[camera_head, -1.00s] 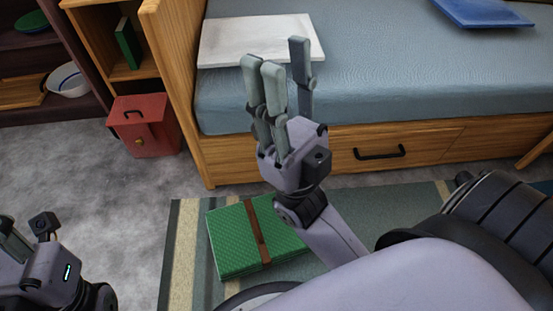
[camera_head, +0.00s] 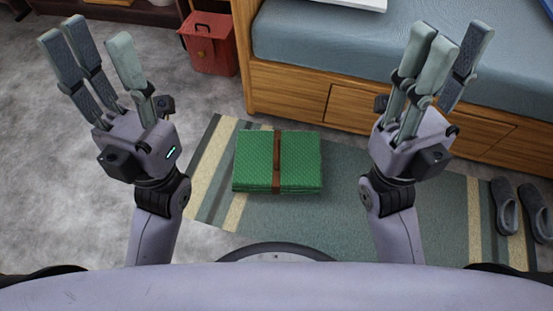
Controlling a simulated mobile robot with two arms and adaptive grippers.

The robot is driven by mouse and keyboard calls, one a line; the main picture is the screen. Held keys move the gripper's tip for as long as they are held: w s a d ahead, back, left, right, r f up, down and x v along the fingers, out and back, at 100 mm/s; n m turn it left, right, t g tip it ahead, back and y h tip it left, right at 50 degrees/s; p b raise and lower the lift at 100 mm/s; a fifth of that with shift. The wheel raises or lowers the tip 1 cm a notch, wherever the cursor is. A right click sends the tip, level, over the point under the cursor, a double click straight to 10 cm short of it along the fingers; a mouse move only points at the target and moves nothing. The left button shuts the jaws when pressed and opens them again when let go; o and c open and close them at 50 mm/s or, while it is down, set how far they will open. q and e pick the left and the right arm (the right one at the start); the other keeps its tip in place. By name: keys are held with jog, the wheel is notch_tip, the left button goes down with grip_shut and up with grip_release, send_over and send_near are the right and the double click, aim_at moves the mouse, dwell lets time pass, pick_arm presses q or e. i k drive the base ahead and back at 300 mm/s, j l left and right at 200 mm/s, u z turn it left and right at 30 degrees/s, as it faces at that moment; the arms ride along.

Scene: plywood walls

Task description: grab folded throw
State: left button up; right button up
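The folded throw (camera_head: 300,162) is a green, patterned, flat bundle with a brown strap around its middle. It lies on the striped rug in the middle of the head view. My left gripper (camera_head: 95,55) is raised to the left of the throw, fingers spread, open and empty. My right gripper (camera_head: 445,55) is raised to the right of the throw, fingers apart, open and empty. Neither gripper touches the throw. Nothing covers the throw.
The striped rug (camera_head: 400,225) lies on a grey carpet (camera_head: 60,200). A wooden bed (camera_head: 295,98) with drawers stands behind, its blue mattress (camera_head: 310,35) above. A red box (camera_head: 208,45) stands at the bed's left end. Grey slippers (camera_head: 507,207) lie at the right.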

aim_at(277, 158)
jog(key=u, duration=0.2)
jog(key=j+u, duration=0.35)
jog(key=i+j+u, duration=0.15)
jog(key=j+u, duration=0.25)
jog(key=i+j+u, duration=0.1)
jog(key=j+u, duration=0.25)
jog(key=i+j+u, duration=0.2)
jog(key=i, duration=0.25)
jog(key=i+j+u, duration=0.15)
jog(key=i+j, duration=0.2)
jog(key=i+z, duration=0.7)
jog(key=i+j+z, duration=0.1)
jog(key=z, duration=0.25)
jog(key=i+l+z, duration=0.15)
jog(key=z, duration=0.35)
jog(key=i+z, duration=0.2)
jog(key=z, duration=0.3)
jog(key=i+z, duration=0.2)
jog(key=z, duration=0.3)
jog(key=i+z, duration=0.2)
jog(key=z, duration=0.3)
jog(key=i+j+z, duration=0.15)
jog(key=z, duration=0.35)
jog(key=i+z, duration=0.45)
jog(key=k+j, duration=0.05)
jog(key=k, duration=0.05)
